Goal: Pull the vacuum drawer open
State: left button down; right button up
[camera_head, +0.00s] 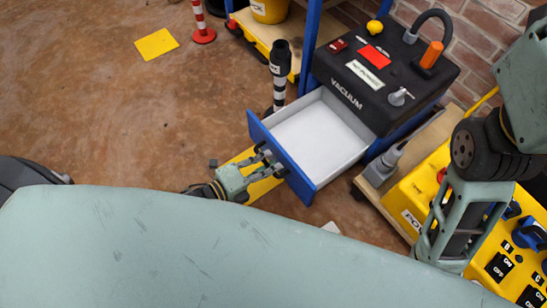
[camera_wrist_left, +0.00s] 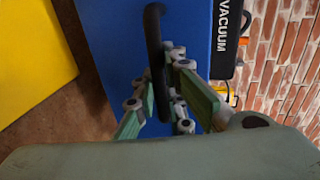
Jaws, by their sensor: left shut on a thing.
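The vacuum drawer (camera_head: 318,135) is a blue-fronted drawer with an empty white inside. It stands pulled out below the black vacuum unit (camera_head: 380,75). Its blue front (camera_wrist_left: 120,45) fills much of the left wrist view, with a dark bar handle (camera_wrist_left: 155,50) running up and down there. My left gripper (camera_head: 268,165) is at the drawer front, its fingers on both sides of the handle and shut on it. It also shows in the left wrist view (camera_wrist_left: 170,105). My right arm shows at the right edge, but I cannot make out its fingertips.
A yellow control box (camera_head: 405,205) with knobs and buttons stands to the right of the drawer. A striped black-and-white post (camera_head: 279,75) stands just behind the drawer front. A red-and-white post (camera_head: 201,25) and a yellow floor plate (camera_head: 156,44) are farther back.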

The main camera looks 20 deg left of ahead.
pick_arm(q)
jog(key=c, duration=1.8)
grip_release()
jog(key=v, duration=1.2)
jog(key=shift+d, duration=0.1)
